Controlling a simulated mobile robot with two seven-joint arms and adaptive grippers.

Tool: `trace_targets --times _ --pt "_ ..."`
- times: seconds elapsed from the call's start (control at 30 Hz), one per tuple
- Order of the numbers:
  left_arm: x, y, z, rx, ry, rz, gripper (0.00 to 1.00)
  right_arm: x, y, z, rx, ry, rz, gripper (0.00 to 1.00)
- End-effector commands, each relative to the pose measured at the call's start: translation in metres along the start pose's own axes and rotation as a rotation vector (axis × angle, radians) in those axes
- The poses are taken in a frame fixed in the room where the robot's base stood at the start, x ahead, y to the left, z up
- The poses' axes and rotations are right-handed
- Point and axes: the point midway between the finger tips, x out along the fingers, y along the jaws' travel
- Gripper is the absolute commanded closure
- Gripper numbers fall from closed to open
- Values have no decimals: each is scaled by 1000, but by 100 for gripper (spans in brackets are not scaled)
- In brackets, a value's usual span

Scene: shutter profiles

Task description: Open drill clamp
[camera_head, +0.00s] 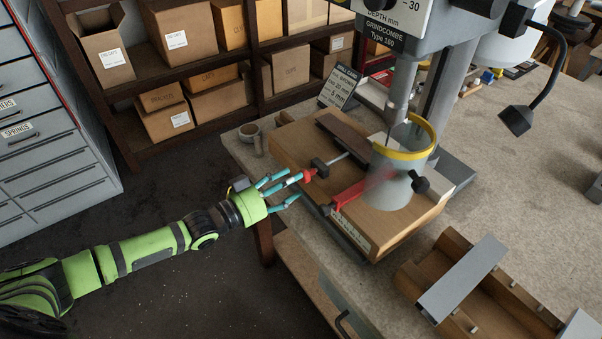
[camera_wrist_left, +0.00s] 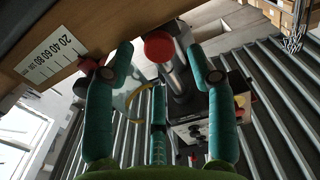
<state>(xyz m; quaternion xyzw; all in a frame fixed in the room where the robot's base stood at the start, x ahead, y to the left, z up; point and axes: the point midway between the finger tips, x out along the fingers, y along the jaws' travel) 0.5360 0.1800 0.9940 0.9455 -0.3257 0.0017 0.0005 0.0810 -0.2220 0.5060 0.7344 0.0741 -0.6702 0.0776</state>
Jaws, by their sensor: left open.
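The drill clamp (camera_head: 320,168) is on the left side of the wooden drill fixture (camera_head: 290,150). It has a dark block, a metal rod and a red-tipped handle (camera_head: 309,174). My left gripper (camera_head: 292,187) is open, with its teal fingers spread close to the red handle end. In the left wrist view a round red knob (camera_wrist_left: 158,46) shows between the open fingertips (camera_wrist_left: 157,58); I cannot tell whether any finger touches it. My right gripper is not in view.
The drill press column (camera_head: 440,95) stands behind the fixture. A wooden tray with a grey profile (camera_head: 462,278) is at the lower right of the bench (camera_head: 480,180). Shelves with cardboard boxes (camera_head: 185,38) stand behind.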

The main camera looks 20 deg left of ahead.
Motion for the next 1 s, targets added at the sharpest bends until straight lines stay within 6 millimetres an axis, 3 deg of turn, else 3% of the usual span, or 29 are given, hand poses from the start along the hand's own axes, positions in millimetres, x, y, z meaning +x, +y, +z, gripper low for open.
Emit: trace_targets --times 0.2,0.53,0.57,0.6,0.7,1.0 --pt "27 0 -1 0 0 -1 44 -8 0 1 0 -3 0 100" --pt "31 0 1 1 -2 -1 44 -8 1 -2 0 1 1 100" --pt "31 0 0 1 -2 -1 48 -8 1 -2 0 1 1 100" --pt "31 0 0 1 -2 -1 64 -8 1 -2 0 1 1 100" --pt "31 0 0 1 -2 -1 100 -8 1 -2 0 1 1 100" --pt "31 -1 -1 2 1 -2 100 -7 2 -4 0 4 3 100"
